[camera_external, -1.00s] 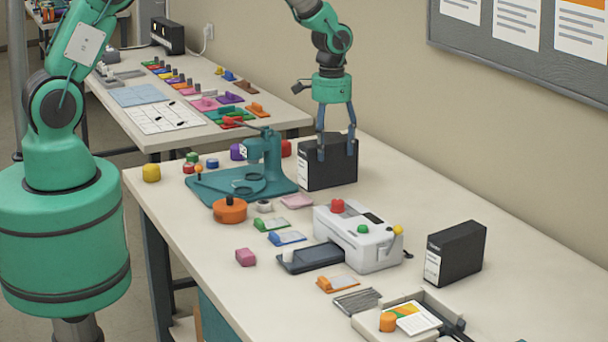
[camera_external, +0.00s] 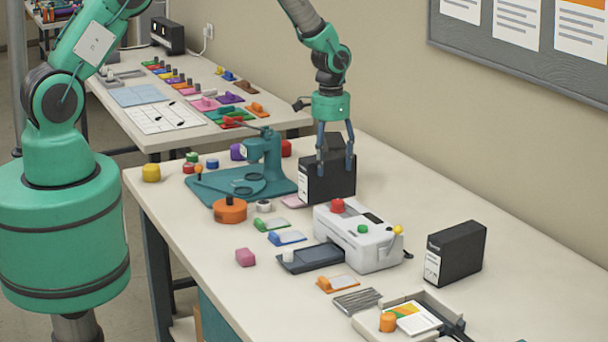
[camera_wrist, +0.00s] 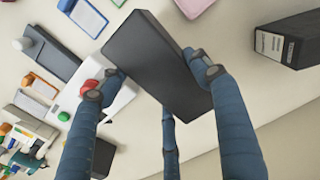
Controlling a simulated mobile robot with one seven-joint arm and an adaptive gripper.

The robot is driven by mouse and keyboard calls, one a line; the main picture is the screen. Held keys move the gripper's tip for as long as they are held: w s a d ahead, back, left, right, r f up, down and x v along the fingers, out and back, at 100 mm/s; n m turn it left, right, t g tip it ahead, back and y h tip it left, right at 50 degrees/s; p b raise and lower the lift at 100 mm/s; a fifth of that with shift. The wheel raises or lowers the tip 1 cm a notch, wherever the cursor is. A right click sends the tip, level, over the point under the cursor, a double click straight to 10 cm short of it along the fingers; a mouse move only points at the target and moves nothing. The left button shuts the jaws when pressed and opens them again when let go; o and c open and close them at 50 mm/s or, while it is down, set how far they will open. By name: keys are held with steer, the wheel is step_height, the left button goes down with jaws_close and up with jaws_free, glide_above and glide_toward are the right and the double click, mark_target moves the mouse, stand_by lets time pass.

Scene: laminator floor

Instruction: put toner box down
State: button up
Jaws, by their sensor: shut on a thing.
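The toner box (camera_external: 330,185) is black with a white label on its left end. It is upright in my gripper (camera_external: 336,163), behind the white laminator (camera_external: 362,240) and beside the teal press (camera_external: 262,172). In the wrist view my gripper (camera_wrist: 163,88) has its fingers on opposite sides of the box (camera_wrist: 155,62). The box's underside is hidden, and I cannot tell whether it touches the table. A similar black box (camera_external: 458,255) stands to the right of the laminator. The wrist view also shows a labelled black box (camera_wrist: 295,42) at upper right.
The pink card (camera_external: 294,202) is partly covered by the held box. Blue (camera_external: 287,237) and orange (camera_external: 338,284) cards lie on the table (camera_external: 205,245).

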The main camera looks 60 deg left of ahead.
steer(key=shift+w, duration=0.15)
steer(key=w+a+f+p, duration=0.1)
steer(key=w+p, duration=0.1)
steer(key=w, duration=1.3)
steer(key=shift+w+a+f, duration=0.2)
steer(key=shift+w+a, duration=0.1)
steer(key=shift+w, duration=0.05)
steer(key=shift+f+p, duration=0.4)
steer(key=shift+f, duration=1.35)
steer(key=shift+f, duration=0.1)
steer(key=o, duration=1.9)
steer(key=shift+f, duration=0.1)
steer(key=shift+o, duration=0.2)
steer(key=shift+r, duration=0.2)
